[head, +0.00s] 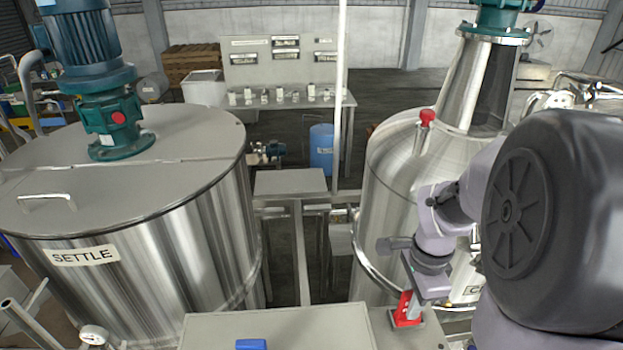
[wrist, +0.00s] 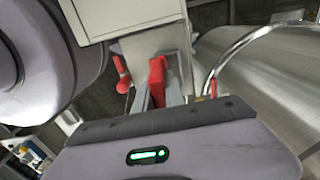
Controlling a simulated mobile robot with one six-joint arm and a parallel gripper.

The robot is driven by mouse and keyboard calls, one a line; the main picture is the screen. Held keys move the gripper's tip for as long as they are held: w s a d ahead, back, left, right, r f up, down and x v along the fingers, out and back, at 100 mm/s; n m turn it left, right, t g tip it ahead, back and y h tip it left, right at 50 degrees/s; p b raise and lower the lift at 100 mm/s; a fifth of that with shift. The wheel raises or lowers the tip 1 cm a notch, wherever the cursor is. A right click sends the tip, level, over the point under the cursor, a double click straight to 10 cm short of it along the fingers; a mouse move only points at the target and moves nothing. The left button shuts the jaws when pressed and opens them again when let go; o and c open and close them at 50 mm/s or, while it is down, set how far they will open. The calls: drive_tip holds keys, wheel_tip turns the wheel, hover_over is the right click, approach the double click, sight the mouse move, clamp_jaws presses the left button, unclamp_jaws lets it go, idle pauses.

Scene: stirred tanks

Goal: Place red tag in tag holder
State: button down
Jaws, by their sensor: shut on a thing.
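My gripper (head: 412,300) reaches down at the lower right of the head view, in front of the right steel tank. It is shut on the red tag (head: 403,304), which shows as a small upright red piece just above a grey surface. In the wrist view the red tag (wrist: 157,76) stands between my fingertips (wrist: 158,94), near a pale box. I cannot tell whether the tag touches the surface below. I cannot make out the tag holder for certain in either view.
A tank marked SETTLE (head: 175,255) stands at left, and another steel tank (head: 385,215) at right. A grey box top (head: 290,328) with a blue piece (head: 251,344) lies at the bottom. In the wrist view a red knobbed lever (wrist: 122,76) and a curved pipe (wrist: 235,48) flank the tag.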

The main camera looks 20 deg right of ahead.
drive_tip(key=f, duration=0.1)
drive_tip(key=w+d+f, duration=0.1)
drive_tip(key=f, duration=0.1)
drive_tip(key=shift+w+d+f, duration=0.1)
drive_tip(key=shift+w+d, duration=0.15)
drive_tip(key=shift+w, duration=0.05)
drive_tip(key=shift+w+d+f, duration=0.1)
drive_tip(key=shift+d+f, duration=0.05)
drive_tip(key=shift+f, duration=0.1)
drive_tip(key=shift+f, duration=0.1)
drive_tip(key=shift+f, duration=0.15)
drive_tip(key=c, duration=1.4)
unclamp_jaws()
